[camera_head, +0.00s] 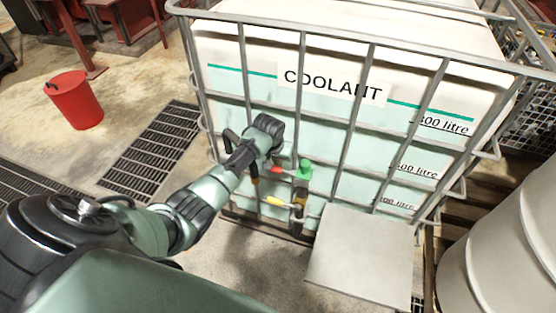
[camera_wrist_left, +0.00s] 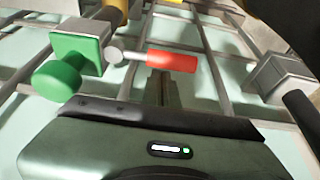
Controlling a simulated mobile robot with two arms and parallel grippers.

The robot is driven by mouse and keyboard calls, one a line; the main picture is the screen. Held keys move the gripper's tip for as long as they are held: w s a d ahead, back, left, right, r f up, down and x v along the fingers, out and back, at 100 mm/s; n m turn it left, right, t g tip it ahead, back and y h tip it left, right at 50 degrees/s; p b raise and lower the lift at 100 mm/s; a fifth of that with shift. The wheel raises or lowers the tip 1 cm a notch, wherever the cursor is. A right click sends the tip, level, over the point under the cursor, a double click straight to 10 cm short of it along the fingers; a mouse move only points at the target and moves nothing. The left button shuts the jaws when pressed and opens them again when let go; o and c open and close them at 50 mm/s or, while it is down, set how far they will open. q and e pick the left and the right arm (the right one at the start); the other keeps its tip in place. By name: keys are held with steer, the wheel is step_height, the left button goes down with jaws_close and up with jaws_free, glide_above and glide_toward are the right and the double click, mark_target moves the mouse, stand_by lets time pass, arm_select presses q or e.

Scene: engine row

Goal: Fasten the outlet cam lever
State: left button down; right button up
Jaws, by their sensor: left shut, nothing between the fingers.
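The coolant tank's outlet fittings are at its lower front. They include a green capped part (camera_head: 304,168), a red-handled lever (camera_head: 278,170), a yellow handle (camera_head: 276,202) and a dark and brass fitting (camera_head: 299,196). Which part is the outlet cam lever is not clear. My left gripper (camera_head: 274,159) is shut and empty, just above the red lever; its narrow fingers (camera_wrist_left: 160,88) show just below the red handle. My right gripper is out of view.
The caged coolant tank (camera_head: 270,97) stands ahead. A grey plate (camera_head: 362,258) juts out right of the outlet. Black handles (camera_head: 254,168) sit left of it; a grey block (camera_wrist_left: 279,77) is at right in the wrist view.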

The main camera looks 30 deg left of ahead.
arm_select(q)
steer(key=shift+s+n+p, duration=0.25)
steer(key=shift+n+p, duration=0.05)
steer(key=shift+p, duration=0.15)
